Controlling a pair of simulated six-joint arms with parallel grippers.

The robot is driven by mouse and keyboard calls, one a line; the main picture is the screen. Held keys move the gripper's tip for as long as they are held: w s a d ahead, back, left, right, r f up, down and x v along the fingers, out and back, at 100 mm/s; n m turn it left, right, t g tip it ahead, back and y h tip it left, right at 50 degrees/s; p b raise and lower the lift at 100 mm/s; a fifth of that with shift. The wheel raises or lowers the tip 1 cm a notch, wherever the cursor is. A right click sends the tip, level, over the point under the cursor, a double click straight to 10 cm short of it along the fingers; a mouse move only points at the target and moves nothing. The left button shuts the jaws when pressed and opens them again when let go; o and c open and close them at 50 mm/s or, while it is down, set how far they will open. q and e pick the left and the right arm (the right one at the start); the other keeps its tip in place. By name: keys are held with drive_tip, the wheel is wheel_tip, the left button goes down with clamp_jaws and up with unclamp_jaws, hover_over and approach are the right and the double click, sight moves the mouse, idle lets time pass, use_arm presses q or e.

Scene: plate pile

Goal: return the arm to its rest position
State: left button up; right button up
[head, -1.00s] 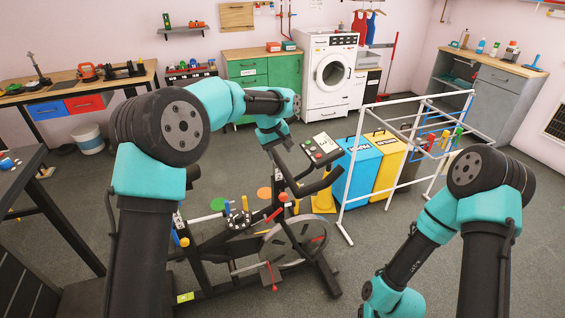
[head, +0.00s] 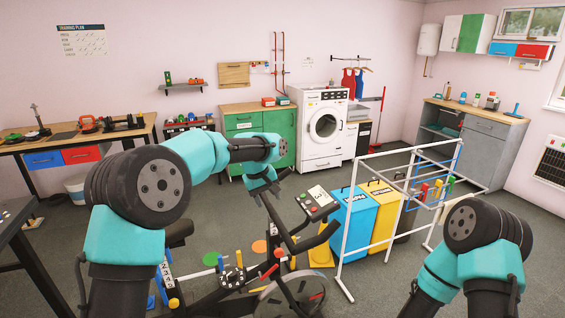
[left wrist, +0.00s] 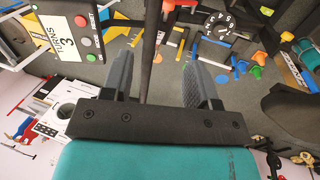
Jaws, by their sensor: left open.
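My left gripper (head: 272,187) is left of the exercise bike's console (head: 319,203) in the head view, small and partly hidden by its own wrist. In the left wrist view its two fingers (left wrist: 158,85) are apart, with nothing clasped. A thin dark bar (left wrist: 152,45) shows between the fingers; I cannot tell how near it is. My left arm bends up and over from the lower left. My right arm's dark joint (head: 487,226) is at the lower right, and its gripper is out of view.
The exercise bike's wheel (head: 290,300) and colored knobs lie below the left gripper. Blue (head: 352,222) and yellow (head: 382,205) bins and a white rack (head: 343,245) stand to the right. A washing machine (head: 322,130) and green cabinet (head: 243,124) stand behind. Grey floor lies beyond the bike.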

use_arm(q)
drive_tip(key=s+a+f+m, duration=0.1)
drive_tip(key=s+a+f, duration=0.25)
drive_tip(key=f, duration=0.65)
drive_tip(key=s+a+f+h, duration=0.15)
drive_tip(key=s+f, duration=0.35)
drive_tip(key=f, duration=0.5)
drive_tip(key=s+a+f+m+y, duration=0.1)
drive_tip(key=s+a+f, duration=0.25)
drive_tip(key=f, duration=0.55)
drive_tip(key=s+a+f, duration=0.2)
drive_tip(key=s+f, duration=0.3)
drive_tip(key=s, duration=0.7)
drive_tip(key=s+a+f, duration=0.3)
drive_tip(key=s+f, duration=0.3)
drive_tip(key=s, duration=0.6)
drive_tip(key=shift+m, duration=0.4)
drive_tip(key=shift+h, duration=0.25)
drive_tip(key=shift+c, duration=0.2)
